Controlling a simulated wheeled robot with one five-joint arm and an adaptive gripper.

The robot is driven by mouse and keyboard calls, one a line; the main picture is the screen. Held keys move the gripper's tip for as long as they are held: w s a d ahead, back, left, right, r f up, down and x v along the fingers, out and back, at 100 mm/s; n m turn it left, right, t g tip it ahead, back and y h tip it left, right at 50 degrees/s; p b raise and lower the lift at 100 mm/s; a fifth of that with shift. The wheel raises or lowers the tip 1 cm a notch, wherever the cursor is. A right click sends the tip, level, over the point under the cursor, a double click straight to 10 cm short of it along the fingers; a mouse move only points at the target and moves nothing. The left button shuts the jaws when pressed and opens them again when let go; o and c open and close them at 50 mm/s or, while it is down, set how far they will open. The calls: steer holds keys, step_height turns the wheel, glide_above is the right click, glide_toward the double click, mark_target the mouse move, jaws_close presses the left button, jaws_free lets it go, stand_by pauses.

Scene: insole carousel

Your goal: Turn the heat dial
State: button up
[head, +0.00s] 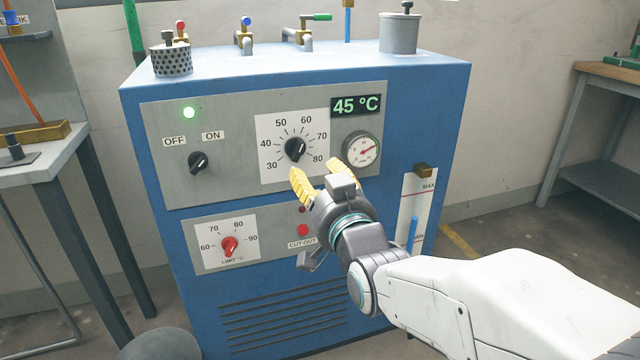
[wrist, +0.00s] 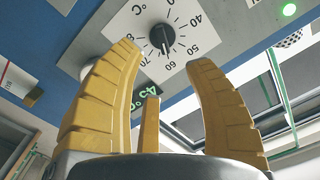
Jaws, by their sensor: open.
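The heat dial (head: 295,149) is a black knob on a white plate marked 30 to 80, in the middle of the upper grey panel. It also shows in the wrist view (wrist: 162,38), at the top between my fingertips. I cannot read its exact setting. My gripper (head: 313,168) is open and empty, with its yellow fingers just below and in front of the dial, seemingly apart from it. In the wrist view my gripper (wrist: 162,56) has one finger on each side of the dial. The green display (head: 355,105) reads 45 °C.
The blue cabinet (head: 420,110) also carries an OFF/ON switch (head: 198,162), a lit green lamp (head: 189,113), a round gauge (head: 362,149) close to my fingers, a red limit dial (head: 230,246) and a red cut-out button (head: 303,230). A table (head: 50,155) stands left.

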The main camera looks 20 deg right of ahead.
steer(key=shift+s, duration=0.7)
steer(key=s+r+n+g+p, duration=0.5)
steer(key=s+r+g+p, duration=0.9)
steer(key=p, duration=2.8)
steer(key=s+r, duration=0.9)
steer(key=shift+r+g, duration=0.3)
